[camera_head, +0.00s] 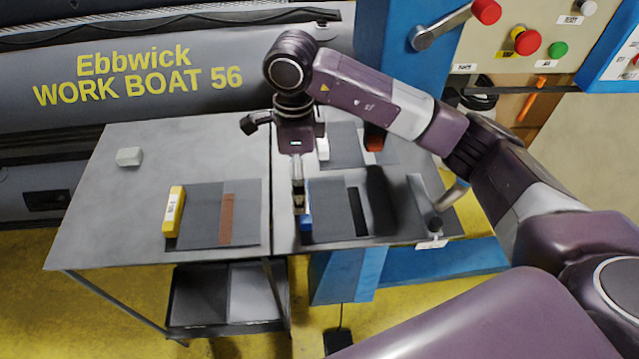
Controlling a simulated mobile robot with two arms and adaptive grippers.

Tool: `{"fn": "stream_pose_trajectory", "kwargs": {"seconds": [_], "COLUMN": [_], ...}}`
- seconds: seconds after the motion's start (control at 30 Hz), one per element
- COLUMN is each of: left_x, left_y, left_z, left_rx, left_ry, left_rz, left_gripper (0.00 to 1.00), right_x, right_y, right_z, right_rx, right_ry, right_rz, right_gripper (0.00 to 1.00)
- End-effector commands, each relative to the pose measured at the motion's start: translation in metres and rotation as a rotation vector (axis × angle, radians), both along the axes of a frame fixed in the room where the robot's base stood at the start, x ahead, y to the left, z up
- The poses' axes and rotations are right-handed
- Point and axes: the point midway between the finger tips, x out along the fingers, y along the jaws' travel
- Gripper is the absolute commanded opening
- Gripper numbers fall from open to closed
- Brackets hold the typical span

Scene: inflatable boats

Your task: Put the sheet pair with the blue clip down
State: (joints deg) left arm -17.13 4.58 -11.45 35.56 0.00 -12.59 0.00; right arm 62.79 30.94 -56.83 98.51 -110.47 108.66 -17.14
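The sheet pair (332,222) is dark grey with a black strip and lies over the right-hand part of the worktop, near its front edge. Its blue clip (307,215) is on the left edge of the sheets. My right gripper (299,208) comes down from above at this clip, its fingers close together and overlapping it. It appears shut on the clip, though the fingers hide part of the contact. The sheets look flat; I cannot tell whether they touch the surface below. My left gripper is not in view.
Another sheet pair (200,222) with a yellow clip (174,212) and brown strip lies left on the grey table (110,225). A white block (129,156) sits behind it. A dark sheet (345,153) with a white clip (323,149) lies behind my gripper. A blue press frame stands right.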

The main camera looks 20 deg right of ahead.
Motion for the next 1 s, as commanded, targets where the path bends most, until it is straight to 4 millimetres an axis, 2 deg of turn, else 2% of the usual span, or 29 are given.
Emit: {"fn": "stream_pose_trajectory", "kwargs": {"seconds": [0.1, 0.33, 0.5, 0.7, 0.93, 1.0], "left_x": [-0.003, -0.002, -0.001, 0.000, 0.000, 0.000], "left_y": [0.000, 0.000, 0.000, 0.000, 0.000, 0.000], "left_z": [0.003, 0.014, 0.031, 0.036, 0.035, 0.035], "left_rx": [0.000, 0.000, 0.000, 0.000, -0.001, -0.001], "left_ry": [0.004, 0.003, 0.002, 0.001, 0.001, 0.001], "left_rz": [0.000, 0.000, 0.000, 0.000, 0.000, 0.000], "left_gripper": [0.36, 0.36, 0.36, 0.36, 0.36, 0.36], "right_x": [0.002, 0.001, 0.001, 0.003, 0.003, 0.003], "right_y": [-0.010, -0.009, -0.006, -0.006, -0.006, -0.006], "right_z": [-0.003, -0.027, -0.050, -0.073, -0.076, -0.076], "right_rx": [-0.037, -0.036, -0.035, -0.033, -0.033, -0.033], "right_ry": [0.000, 0.003, 0.006, 0.001, -0.001, -0.001], "right_rz": [-0.007, -0.006, -0.005, -0.005, -0.005, -0.005], "right_gripper": [1.00, 1.00, 1.00, 1.00, 1.00, 0.93]}}
